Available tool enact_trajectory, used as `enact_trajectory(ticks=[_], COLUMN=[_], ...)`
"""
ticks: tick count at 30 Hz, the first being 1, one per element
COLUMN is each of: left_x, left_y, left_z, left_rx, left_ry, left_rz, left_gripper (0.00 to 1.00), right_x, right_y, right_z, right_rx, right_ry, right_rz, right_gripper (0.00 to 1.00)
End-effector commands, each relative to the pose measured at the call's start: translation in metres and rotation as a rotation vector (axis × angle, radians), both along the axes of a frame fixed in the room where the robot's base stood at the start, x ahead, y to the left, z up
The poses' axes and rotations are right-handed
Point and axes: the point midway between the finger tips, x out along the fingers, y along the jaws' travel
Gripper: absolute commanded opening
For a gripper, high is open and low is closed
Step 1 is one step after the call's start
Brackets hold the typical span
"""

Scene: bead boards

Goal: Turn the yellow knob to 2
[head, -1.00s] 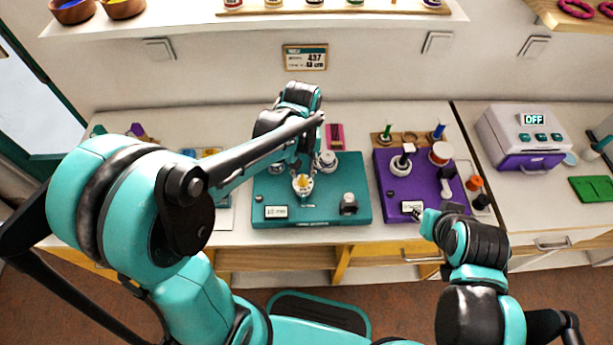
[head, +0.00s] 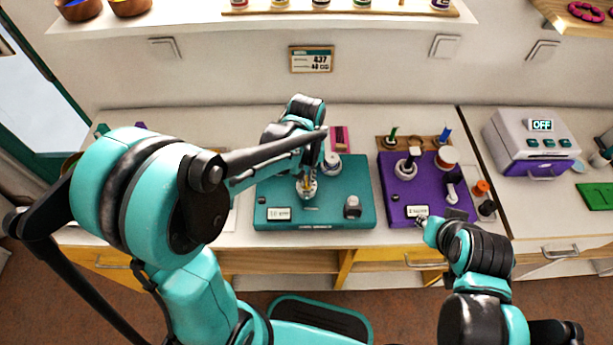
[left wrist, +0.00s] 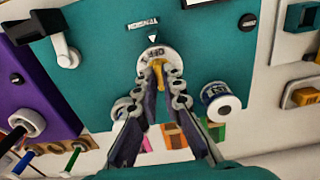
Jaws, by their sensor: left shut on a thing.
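The yellow knob (left wrist: 158,68) sits on a round white dial (left wrist: 152,54) on the teal board (head: 336,208). My left gripper (left wrist: 160,78) points down at the knob, with its fingers shut on it from both sides. In the head view the left gripper (head: 306,184) covers most of the knob. Marks on the dial show in the left wrist view, upside down and too small to read surely. A small white triangle mark (left wrist: 153,37) lies beside the dial. My right gripper (head: 422,221) is by the purple board's front edge; its fingers are too small to judge.
The teal board also carries a white-and-blue spool-like part (left wrist: 220,102) and a grey lever part (head: 352,207). The purple board (head: 393,210) with upright posts stands to the right. A grey box reading OFF (head: 520,140) is farther right. A shelf (head: 250,22) hangs above.

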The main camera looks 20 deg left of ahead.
Motion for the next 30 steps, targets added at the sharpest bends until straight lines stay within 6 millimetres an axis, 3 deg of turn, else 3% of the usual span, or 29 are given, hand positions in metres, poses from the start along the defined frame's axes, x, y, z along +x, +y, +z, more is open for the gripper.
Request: enact_trajectory(ticks=[11,30], left_x=[0.0,0.0], left_y=[0.0,0.0], left_z=[0.0003,0.0004], left_rx=[0.0,0.0], left_ry=[0.0,0.0], left_rz=[-0.162,-0.758], left_gripper=[0.0,0.0], right_x=[0.0,0.0], right_y=[0.0,0.0], right_z=[0.0023,0.0079], right_rx=[0.0,0.0], right_ry=[0.0,0.0], right_rz=[0.0,0.0], right_gripper=[0.28,0.28])
